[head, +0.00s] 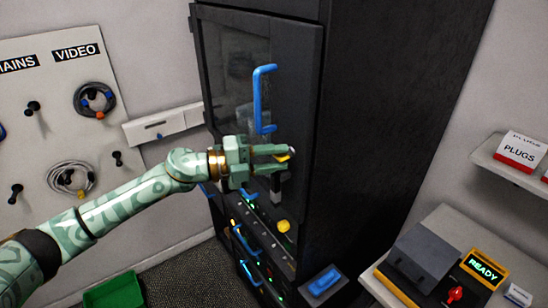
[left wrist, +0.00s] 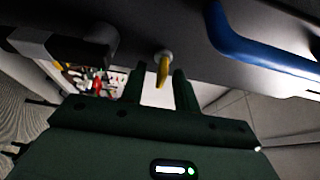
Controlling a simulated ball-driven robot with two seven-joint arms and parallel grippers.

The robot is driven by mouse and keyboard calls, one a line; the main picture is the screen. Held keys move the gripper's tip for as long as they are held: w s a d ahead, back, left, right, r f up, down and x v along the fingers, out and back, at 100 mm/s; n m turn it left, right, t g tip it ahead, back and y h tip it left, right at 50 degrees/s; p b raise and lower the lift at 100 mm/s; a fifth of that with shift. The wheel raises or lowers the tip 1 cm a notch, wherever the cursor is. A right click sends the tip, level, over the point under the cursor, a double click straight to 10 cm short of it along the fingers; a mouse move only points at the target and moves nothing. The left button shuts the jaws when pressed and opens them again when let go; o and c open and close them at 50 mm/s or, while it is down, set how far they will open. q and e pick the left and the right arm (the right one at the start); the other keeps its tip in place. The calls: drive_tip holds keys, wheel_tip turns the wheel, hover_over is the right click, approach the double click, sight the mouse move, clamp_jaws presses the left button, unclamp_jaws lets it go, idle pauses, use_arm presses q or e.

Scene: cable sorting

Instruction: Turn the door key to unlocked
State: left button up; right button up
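The dark cabinet door (head: 222,60) has a long blue handle (head: 258,98), which also shows in the left wrist view (left wrist: 250,50). Below the handle, the small yellow door key (head: 283,158) sticks out of its lock. In the left wrist view the key (left wrist: 162,74) stands out from a round grey lock. My left gripper (head: 272,158) is at the key with its fingers apart. In the left wrist view the fingertips (left wrist: 159,84) stand on either side of the key, with a gap visible on both sides. My right gripper is not in view.
A dark block-like fitting (left wrist: 65,45) projects from the door beside the key. The tall black cabinet side (head: 375,130) rises to the right. A bench with a READY device (head: 480,268) stands lower right. A cable pegboard (head: 50,130) hangs left; a green bin (head: 113,292) is on the floor.

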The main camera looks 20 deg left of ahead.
use_arm(q)
drive_tip(key=b+v, duration=0.6)
drive_tip(key=v, duration=1)
drive_tip(key=shift+a, duration=0.15)
